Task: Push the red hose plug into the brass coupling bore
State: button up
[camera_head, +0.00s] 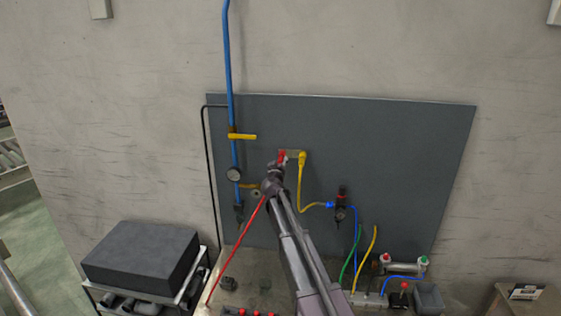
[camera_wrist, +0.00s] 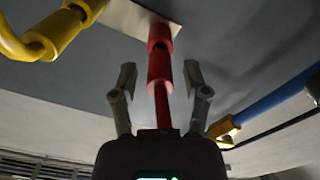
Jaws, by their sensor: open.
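The red hose plug (camera_head: 282,156) is at the left end of a small pale plate (camera_head: 292,153) on the grey panel. In the wrist view the red plug (camera_wrist: 159,65) reaches up to the edge of the pale plate (camera_wrist: 140,17). The brass coupling bore is hidden, so I cannot tell how deep the plug sits. My gripper (camera_wrist: 160,78) is open, with one finger on each side of the plug and a visible gap at both. In the head view my gripper (camera_head: 279,172) is just below the plug. The red hose (camera_head: 236,255) runs down to the lower left.
A yellow elbow fitting (camera_head: 302,157) with a yellow hose sits just right of the plug. A regulator (camera_head: 340,205) is lower right.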

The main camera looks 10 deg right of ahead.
grip_shut()
jog(key=shift+v, duration=0.8)
dwell(1.0)
jog(key=shift+v, duration=2.5)
jog(key=s+a+f+m+b, duration=0.2)
jog(key=a+f+m+b, duration=0.1)
jog(key=a+f+b, duration=0.3)
jog(key=s+a+f+m+b, duration=0.3)
jog(key=a+f+b, duration=0.3)
jog(key=f+b, duration=0.3)
jog(key=shift+s, duration=0.25)
jog(key=shift+a, duration=0.15)
